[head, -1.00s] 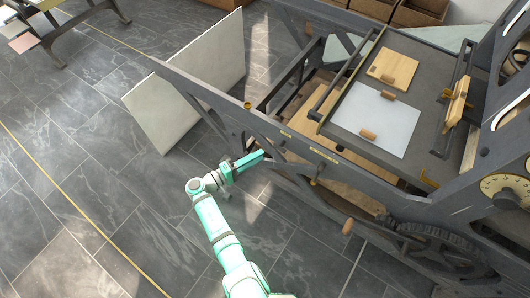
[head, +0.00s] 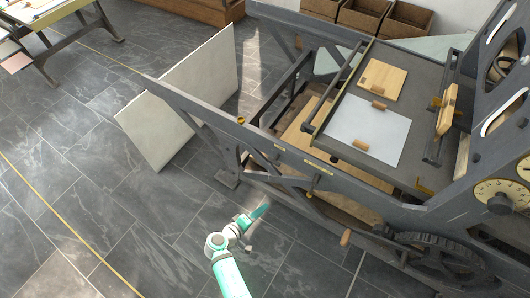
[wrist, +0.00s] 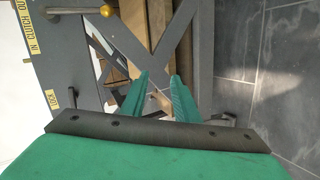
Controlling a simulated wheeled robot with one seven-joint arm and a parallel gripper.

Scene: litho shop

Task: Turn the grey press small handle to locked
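The grey press (head: 290,150) stands at the right in the head view, and its side frame (wrist: 80,45) fills the upper left of the wrist view. A grey lever with a brass ball knob (wrist: 106,10) shows there beside the "IN CLUTCH OUT" plate (wrist: 35,28); in the head view a brass knob (head: 309,195) hangs below the side rail. A yellow plate reading "LOCK" (wrist: 50,99) is partly cut off by my wrist. I cannot make out the small handle clearly. My gripper (head: 264,208) is beside the press, low and empty; its green fingers (wrist: 158,88) are apart.
A wooden crank grip (head: 346,239) and a large gear wheel (head: 440,255) stick out on the press's near side. A pale slab (head: 180,100) leans against its far left end. The tiled floor (head: 130,220) to the left is clear.

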